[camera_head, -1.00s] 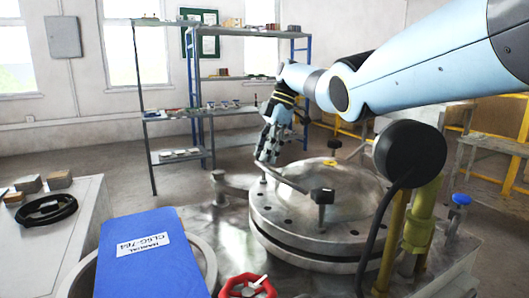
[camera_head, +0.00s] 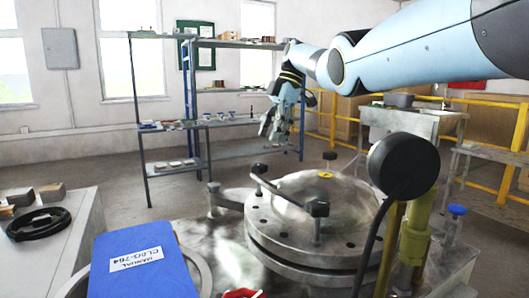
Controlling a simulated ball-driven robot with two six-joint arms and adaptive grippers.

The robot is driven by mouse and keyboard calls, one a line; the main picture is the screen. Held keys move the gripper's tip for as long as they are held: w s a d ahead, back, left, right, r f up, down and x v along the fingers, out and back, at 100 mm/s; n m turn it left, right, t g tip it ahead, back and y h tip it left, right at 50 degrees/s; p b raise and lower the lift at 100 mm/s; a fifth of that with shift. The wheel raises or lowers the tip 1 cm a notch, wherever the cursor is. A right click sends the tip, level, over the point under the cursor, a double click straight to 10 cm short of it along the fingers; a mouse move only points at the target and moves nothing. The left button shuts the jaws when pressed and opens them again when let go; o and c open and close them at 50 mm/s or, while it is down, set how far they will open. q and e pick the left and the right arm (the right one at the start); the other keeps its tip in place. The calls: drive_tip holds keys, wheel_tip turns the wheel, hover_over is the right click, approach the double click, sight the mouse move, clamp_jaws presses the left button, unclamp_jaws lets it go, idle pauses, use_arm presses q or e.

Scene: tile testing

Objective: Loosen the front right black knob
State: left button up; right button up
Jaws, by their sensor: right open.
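The round metal lid (camera_head: 285,235) sits on the steel bench, with bolts around its rim. A black knob (camera_head: 318,209) stands upright at its front right. More black knobs stand at its left (camera_head: 259,168) and back (camera_head: 329,156). A bent metal bar (camera_head: 282,190) runs across the lid between the left and front knobs. My right gripper (camera_head: 272,132) hangs above and behind the lid in the picture, open and empty, fingers pointing down, clear of the knobs. My left gripper is out of view.
A blue manual (camera_head: 140,265) lies at the front left. A red wheel (camera_head: 242,293) shows at the bottom edge. A black gauge (camera_head: 403,165) on yellow pipes and a blue-topped valve (camera_head: 456,210) stand at right. Shelves (camera_head: 175,165) stand behind.

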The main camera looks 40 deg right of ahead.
drive_tip(key=shift+v, duration=1.45)
